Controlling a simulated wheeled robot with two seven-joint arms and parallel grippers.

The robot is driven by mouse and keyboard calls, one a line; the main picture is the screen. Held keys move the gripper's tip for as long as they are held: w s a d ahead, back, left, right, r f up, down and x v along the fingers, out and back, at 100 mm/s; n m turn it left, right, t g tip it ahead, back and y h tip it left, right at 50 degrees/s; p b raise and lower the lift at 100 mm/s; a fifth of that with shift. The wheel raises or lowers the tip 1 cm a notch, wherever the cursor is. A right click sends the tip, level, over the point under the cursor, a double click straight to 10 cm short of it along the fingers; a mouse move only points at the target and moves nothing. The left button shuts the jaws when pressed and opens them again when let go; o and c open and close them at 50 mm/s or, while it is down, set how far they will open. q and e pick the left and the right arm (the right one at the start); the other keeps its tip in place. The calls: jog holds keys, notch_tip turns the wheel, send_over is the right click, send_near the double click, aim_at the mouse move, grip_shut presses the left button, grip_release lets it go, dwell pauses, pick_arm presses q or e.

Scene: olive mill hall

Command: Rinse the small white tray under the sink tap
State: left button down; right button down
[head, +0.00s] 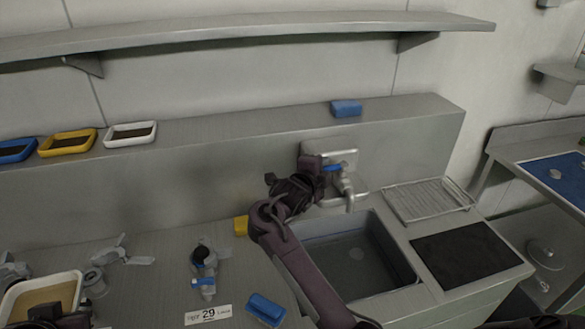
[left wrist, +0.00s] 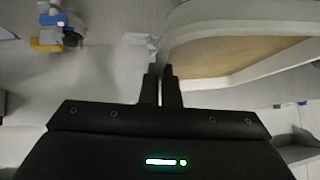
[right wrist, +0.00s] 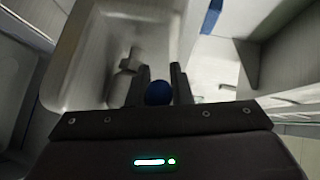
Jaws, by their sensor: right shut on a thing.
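A small white tray (head: 72,280) with a tan-brown floor is at the lower left of the head view. It looms large in the left wrist view (left wrist: 205,83). My left gripper (left wrist: 163,72) has its fingers close together at the tray's rim and looks shut on it. My right gripper (head: 322,172) is at the wall tap (head: 348,188) and is shut on its blue lever (head: 333,168). The lever's round blue end shows between the fingers in the right wrist view (right wrist: 158,93). The sink basin (head: 385,245) lies below the spout. I cannot make out running water.
Blue (head: 14,151), yellow (head: 66,143) and white (head: 131,133) trays with dark floors stand on the back ledge. A blue block (head: 346,108) is there too. A wire rack (head: 428,200) and black mat (head: 466,254) lie right of the sink. Metal fittings (head: 204,262) stand left.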

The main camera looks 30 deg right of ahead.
pick_arm(q)
jog(key=shift+s+f+b, duration=0.15)
jog(key=shift+f+b, duration=0.5)
jog(key=shift+f, duration=0.2)
pick_arm(e)
jog(key=shift+s+a+f+n+t+y, duration=0.15)
jog(key=shift+s+f+n+t+y, duration=0.25)
jog(key=shift+n+t, duration=0.35)
jog(key=shift+s+r+n+t+y+b, duration=0.2)
jog(key=shift+n+t+y+b, duration=0.25)
jog(key=shift+t+y+b, duration=0.15)
jog(key=shift+a+r+n, duration=0.1)
jog(key=shift+n, duration=0.2)
pick_arm(q)
jog(key=shift+f, duration=0.6)
pick_arm(e)
jog(key=c, duration=1.3)
grip_release()
